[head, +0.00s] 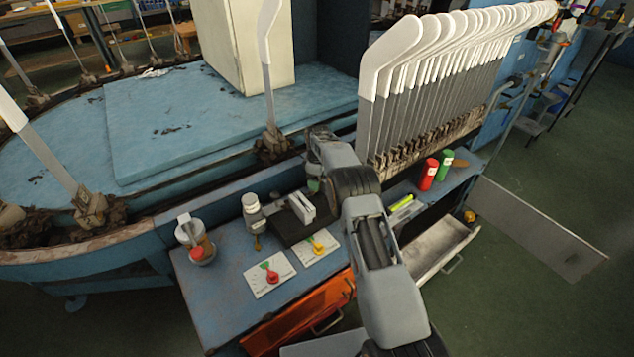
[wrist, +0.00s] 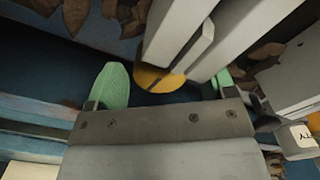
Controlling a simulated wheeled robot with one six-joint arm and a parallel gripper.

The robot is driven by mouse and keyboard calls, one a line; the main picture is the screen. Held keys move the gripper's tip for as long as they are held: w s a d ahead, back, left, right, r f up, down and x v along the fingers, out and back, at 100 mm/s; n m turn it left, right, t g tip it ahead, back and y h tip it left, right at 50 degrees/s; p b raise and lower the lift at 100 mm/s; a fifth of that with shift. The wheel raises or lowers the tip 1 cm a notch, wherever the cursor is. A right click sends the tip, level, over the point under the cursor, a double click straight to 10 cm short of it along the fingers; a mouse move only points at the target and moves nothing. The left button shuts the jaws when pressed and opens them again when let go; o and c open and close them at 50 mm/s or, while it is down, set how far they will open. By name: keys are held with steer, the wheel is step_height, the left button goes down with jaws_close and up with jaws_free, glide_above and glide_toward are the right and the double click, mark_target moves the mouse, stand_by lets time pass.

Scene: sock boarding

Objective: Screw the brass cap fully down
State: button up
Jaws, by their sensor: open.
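The brass cap (wrist: 153,79) shows in the wrist view as a round yellow disc, partly covered by pale grey bars. My gripper (wrist: 166,76) is open, with one green fingertip left of the cap and the other to its right, partly behind a bar. I see no contact between the fingertips and the cap. How far down the cap sits cannot be told. In the head view my gripper (head: 314,186) is over the back of the blue bench, mostly hidden by my arm, and the cap cannot be made out there.
A pale slotted block (head: 301,208) and a grey cylindrical fitting (head: 253,212) stand close by on the bench (head: 215,288). Two dial cards lie in front. Red (head: 429,174) and green (head: 445,165) cylinders stand right. A row of white sock boards (head: 392,60) rises behind.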

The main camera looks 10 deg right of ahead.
steer(key=shift+f, duration=0.4)
steer(key=c, duration=0.9)
steer(key=shift+m, duration=0.3)
steer(key=shift+r+m+p, duration=0.1)
steer(key=shift+m+p, duration=0.4)
steer(key=shift+m, duration=0.5)
steer(key=m, duration=0.3)
steer(key=shift+m+p, duration=0.3)
steer(key=shift+p, duration=0.05)
steer(key=m, duration=0.5)
steer(key=shift+m, duration=0.4)
